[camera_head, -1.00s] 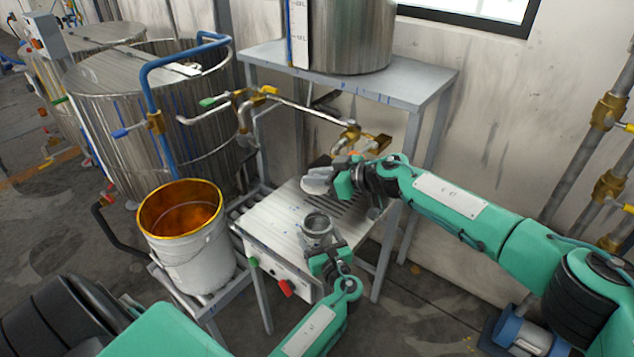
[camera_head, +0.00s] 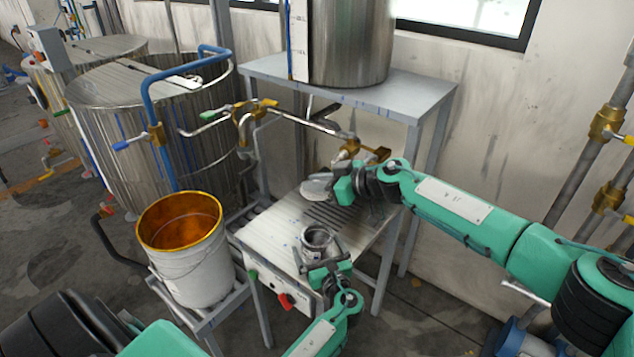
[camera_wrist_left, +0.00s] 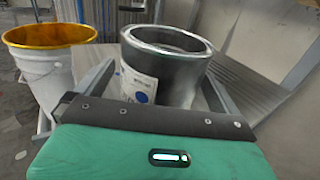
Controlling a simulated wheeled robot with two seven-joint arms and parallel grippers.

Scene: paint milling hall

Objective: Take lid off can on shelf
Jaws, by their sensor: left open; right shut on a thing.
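The small metal can (camera_head: 318,238) stands open-topped and upright on the slatted steel shelf. My left gripper (camera_head: 322,260) is at the near side of the can, its fingers open on either side of it. In the left wrist view the can (camera_wrist_left: 165,65) shows its bare rim and a white label with a blue dot, between my left fingers (camera_wrist_left: 160,88). The grey lid (camera_head: 317,187) is away from the can, above the shelf's back part. My right gripper (camera_head: 337,188) is shut on the lid. Whether the lid touches the shelf cannot be told.
A white bucket with an orange inside (camera_head: 188,262) stands left of the shelf (camera_head: 275,222). Brass valves and pipes (camera_head: 345,150) hang just above and behind the lid. An upper shelf (camera_head: 420,92) carries a steel tank (camera_head: 350,45). Steel vats (camera_head: 115,95) stand at the left.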

